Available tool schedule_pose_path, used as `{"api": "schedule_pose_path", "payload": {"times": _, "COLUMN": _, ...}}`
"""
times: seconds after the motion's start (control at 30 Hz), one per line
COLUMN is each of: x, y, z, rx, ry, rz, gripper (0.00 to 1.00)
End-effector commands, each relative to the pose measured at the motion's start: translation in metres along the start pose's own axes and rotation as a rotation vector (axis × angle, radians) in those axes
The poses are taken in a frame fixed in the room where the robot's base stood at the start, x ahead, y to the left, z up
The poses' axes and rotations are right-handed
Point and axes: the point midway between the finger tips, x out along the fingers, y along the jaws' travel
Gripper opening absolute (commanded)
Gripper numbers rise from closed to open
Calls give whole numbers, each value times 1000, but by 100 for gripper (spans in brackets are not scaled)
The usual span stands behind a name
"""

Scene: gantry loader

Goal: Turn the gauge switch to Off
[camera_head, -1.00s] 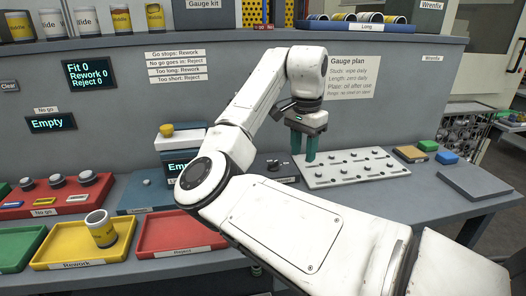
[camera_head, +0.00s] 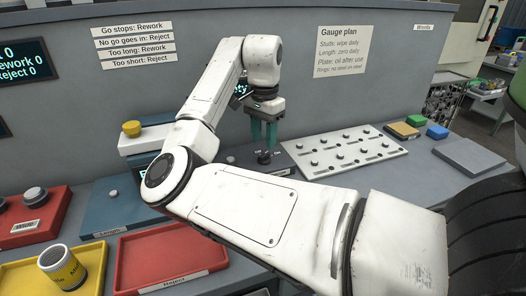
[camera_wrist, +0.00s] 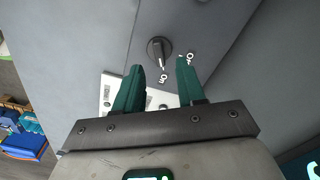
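The gauge switch is a dark round knob (camera_wrist: 159,50) on a grey panel in the wrist view. The label "On" (camera_wrist: 163,79) is beside it and the label "Off" (camera_wrist: 190,56) is to its right. The knob's pale pointer mark is directed toward "On". My gripper (camera_wrist: 160,64) has its two green fingers apart, with nothing between them, and the knob appears just beyond the fingertips. In the head view my gripper (camera_head: 263,143) points down over the dark switch box (camera_head: 283,170); the knob (camera_head: 264,157) shows just below the fingertips. Contact cannot be told.
A white plate with several studs (camera_head: 350,152) lies right of the switch box. A blue length gauge (camera_head: 108,218) stands to the left, with red (camera_head: 165,255) and yellow (camera_head: 22,275) trays in front. Green, orange and blue blocks sit at the right.

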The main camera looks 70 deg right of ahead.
Motion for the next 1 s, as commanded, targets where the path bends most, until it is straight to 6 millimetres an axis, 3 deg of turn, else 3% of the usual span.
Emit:
{"api": "schedule_pose_path", "payload": {"times": 0.1, "x": 23, "y": 0, "z": 0, "rx": -1, "ry": 1, "rz": 2, "gripper": 39}}
{"api": "schedule_pose_path", "payload": {"times": 0.3, "x": 42, "y": 0, "z": 0, "rx": -1, "ry": 0, "rz": 0, "gripper": 39}}
{"api": "schedule_pose_path", "payload": {"times": 0.7, "x": 48, "y": 0, "z": 0, "rx": -1, "ry": 0, "rz": -1, "gripper": 38}}
{"api": "schedule_pose_path", "payload": {"times": 1.0, "x": 47, "y": 0, "z": 0, "rx": -1, "ry": 0, "rz": -1, "gripper": 10}}
